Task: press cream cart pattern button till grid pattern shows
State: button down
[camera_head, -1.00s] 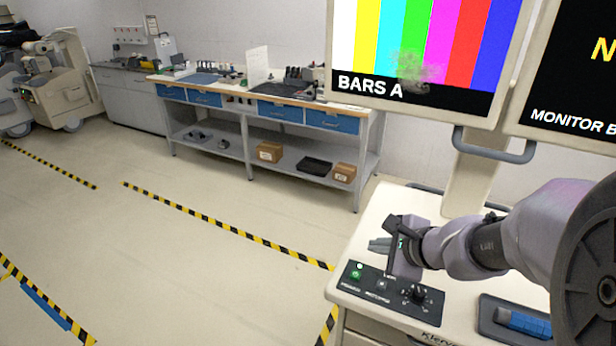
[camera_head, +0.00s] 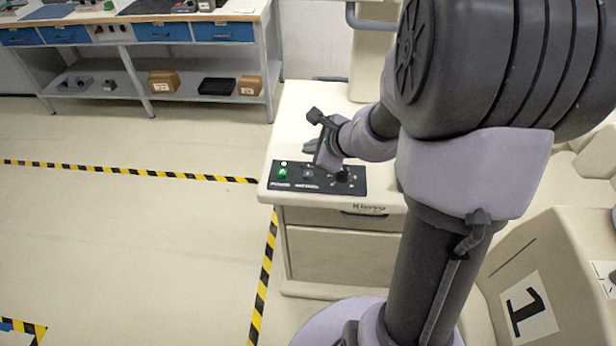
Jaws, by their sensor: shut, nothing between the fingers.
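The cream cart (camera_head: 300,108) stands right of centre, with a drawer front below its top. A black control panel (camera_head: 325,184) lies along its front left edge. On the panel are a lit green power button (camera_head: 282,173), a small dark button (camera_head: 308,173) to its right, apparently the pattern button, and a black knob (camera_head: 343,175). The monitor screens are out of view.
My own arm covers much of the right side. A workbench (camera_head: 150,48) with blue drawers and boxes stands at the back left. Yellow-black tape (camera_head: 130,171) marks the floor, which is clear on the left. A cream unit (camera_head: 530,290) marked 1 is at the lower right.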

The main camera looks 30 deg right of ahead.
aim_at(311, 176)
notch_tip(311, 176, down, 6)
jog(key=b, duration=0.4)
jog(key=shift+r, duration=0.15)
jog(key=shift+b, duration=0.3)
dwell(1.3)
jog(key=shift+f+b, duration=0.45)
jog(key=shift+b, duration=0.1)
jog(key=shift+f+b, duration=0.5)
jog(key=shift+b, duration=0.1)
dwell(0.5)
jog(key=shift+r, duration=0.1)
jog(key=shift+r+p, duration=0.75)
jog(key=shift+r, duration=0.1)
jog(key=shift+r, duration=0.1)
notch_tip(311, 176, up, 5)
jog(key=p, duration=0.4)
